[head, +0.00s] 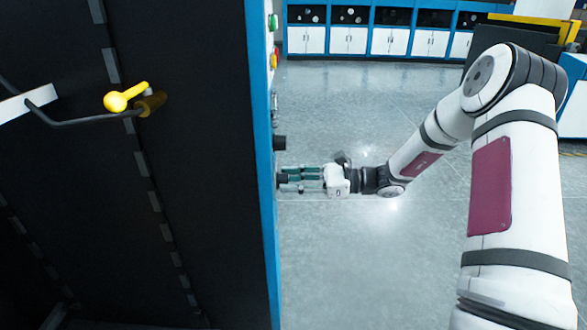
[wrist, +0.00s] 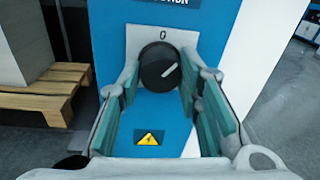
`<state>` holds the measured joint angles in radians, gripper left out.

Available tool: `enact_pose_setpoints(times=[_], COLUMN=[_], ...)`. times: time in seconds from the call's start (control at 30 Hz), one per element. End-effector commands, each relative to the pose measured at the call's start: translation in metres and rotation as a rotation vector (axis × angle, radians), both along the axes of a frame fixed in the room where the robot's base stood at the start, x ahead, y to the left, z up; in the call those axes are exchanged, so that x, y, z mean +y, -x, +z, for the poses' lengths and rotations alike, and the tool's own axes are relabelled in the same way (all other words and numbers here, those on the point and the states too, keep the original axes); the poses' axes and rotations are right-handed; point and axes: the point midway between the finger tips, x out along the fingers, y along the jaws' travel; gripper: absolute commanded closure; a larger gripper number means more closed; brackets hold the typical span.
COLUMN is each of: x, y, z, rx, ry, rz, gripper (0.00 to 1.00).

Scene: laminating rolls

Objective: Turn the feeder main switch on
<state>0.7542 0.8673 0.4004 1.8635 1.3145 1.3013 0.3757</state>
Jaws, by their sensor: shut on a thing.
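The feeder main switch is a round black rotary knob (wrist: 157,72) on a pale square plate (wrist: 190,37) marked with a 0 above the knob. Its white pointer line slants up and to the right, off the 0. My gripper (wrist: 160,82) has its teal-padded fingers on either side of the knob and is shut on it. In the head view my gripper (head: 300,180) reaches in from the right, with its tips at the blue edge of the cabinet. The knob's front face is hidden there.
The black cabinet (head: 200,230) with a blue edge fills the left. A yellow-knobbed lever (head: 126,97) sticks out there. A yellow warning label (wrist: 150,138) is below the knob. A wooden pallet (wrist: 45,97) stands left. Grey floor (head: 350,270) is clear around my arm.

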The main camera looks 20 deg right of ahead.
Motion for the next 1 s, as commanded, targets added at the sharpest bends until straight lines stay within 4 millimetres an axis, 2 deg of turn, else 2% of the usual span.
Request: enact_pose_setpoints(times=[0.6, 1.0], x=[0.0002, -0.0003], y=[0.0009, 0.0001], z=[0.0009, 0.0001], rx=[0.55, 0.801], ry=[-0.176, -0.258], rz=[0.001, 0.001], gripper=[0.96, 0.96])
